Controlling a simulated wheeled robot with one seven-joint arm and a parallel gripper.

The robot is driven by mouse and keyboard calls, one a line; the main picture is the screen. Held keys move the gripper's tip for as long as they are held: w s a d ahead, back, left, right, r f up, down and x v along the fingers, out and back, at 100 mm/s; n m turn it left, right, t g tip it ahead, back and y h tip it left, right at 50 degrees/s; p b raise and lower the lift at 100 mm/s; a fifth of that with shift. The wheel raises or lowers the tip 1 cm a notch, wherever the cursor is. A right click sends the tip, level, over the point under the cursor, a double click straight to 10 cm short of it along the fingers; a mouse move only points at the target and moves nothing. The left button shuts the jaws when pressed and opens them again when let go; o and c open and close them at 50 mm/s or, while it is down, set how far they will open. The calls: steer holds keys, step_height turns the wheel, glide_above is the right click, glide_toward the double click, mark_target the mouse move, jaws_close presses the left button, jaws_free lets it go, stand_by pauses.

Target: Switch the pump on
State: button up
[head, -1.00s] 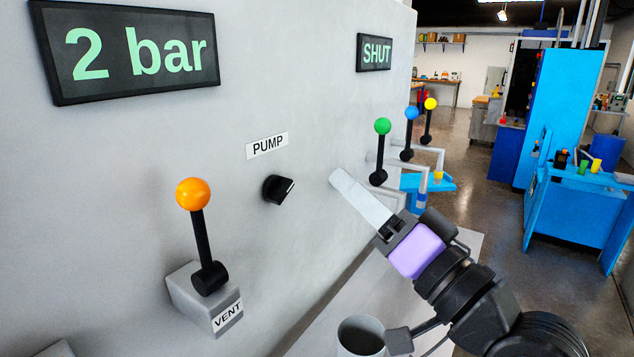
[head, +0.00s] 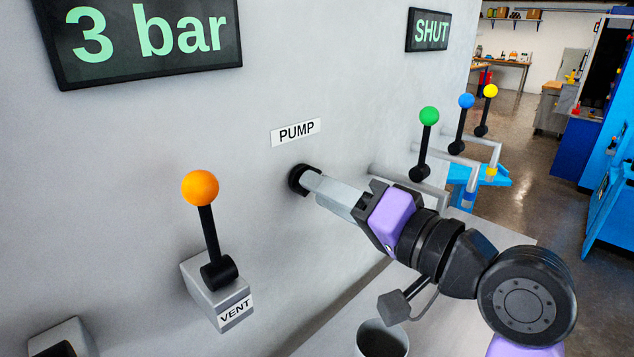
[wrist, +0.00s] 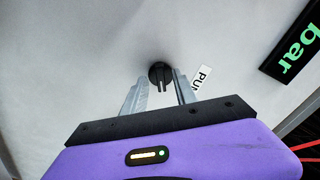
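The pump knob (head: 299,179) is a black rotary knob on the grey panel, just below the PUMP label (head: 296,132). How deep the fingertips reach is hard to tell.
A display (head: 148,36) reads "3 bar" and another (head: 428,30) reads "SHUT". An orange-balled VENT lever (head: 207,238) stands lower left. Green (head: 425,140), blue (head: 463,122) and yellow (head: 487,107) levers stand to the right. A grey cup (head: 383,341) is below my arm.

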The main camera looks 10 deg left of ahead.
steer(key=shift+x, duration=1)
steer(key=shift+c, duration=0.2)
jaws_close()
steer(key=shift+r+p, duration=0.1)
steer(key=shift+p, duration=0.4)
steer(key=shift+m+p, duration=0.7)
steer(key=shift+o, duration=0.2)
jaws_free()
